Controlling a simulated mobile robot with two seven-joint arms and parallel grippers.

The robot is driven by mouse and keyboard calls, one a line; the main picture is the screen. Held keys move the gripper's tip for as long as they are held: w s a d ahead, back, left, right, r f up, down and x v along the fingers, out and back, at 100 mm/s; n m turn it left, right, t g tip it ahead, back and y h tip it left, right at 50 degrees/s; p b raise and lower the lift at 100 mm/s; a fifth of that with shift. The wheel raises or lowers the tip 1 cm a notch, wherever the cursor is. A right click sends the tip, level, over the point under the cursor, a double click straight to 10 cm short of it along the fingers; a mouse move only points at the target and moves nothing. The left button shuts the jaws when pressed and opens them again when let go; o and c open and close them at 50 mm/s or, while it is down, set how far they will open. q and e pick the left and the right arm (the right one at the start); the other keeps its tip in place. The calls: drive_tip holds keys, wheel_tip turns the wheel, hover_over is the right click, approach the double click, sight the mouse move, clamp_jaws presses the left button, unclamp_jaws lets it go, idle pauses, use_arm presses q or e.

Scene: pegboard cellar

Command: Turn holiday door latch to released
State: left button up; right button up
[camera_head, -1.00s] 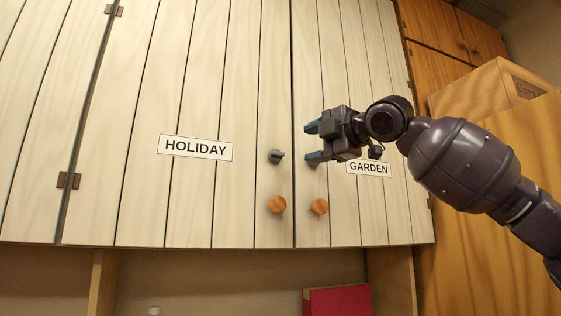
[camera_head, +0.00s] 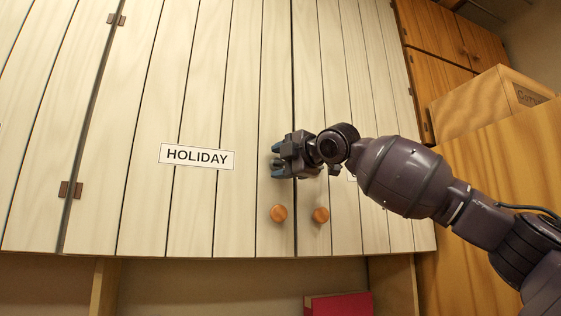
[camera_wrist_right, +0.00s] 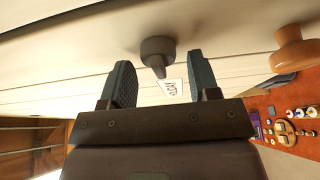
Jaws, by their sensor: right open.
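The holiday door (camera_head: 197,215) is a pale planked panel with a white HOLIDAY sign (camera_head: 197,157). Its dark grey latch, a round base with a pointed tab, shows in the right wrist view (camera_wrist_right: 157,48). In the head view the latch is mostly hidden by my right gripper (camera_head: 276,161), whose blue fingers sit above and below it. In the wrist view my right gripper (camera_wrist_right: 160,62) is open, with the latch between and just ahead of its fingertips; I see no contact. My left gripper is not in view.
Round wooden knobs sit below, on the holiday door (camera_head: 278,213) and the garden door (camera_head: 320,215). The garden door's latch and sign are almost wholly behind my right arm. A cardboard box (camera_head: 475,103) stands at right; a red object (camera_head: 338,304) is below.

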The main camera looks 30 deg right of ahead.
drive_tip(key=c, duration=0.9)
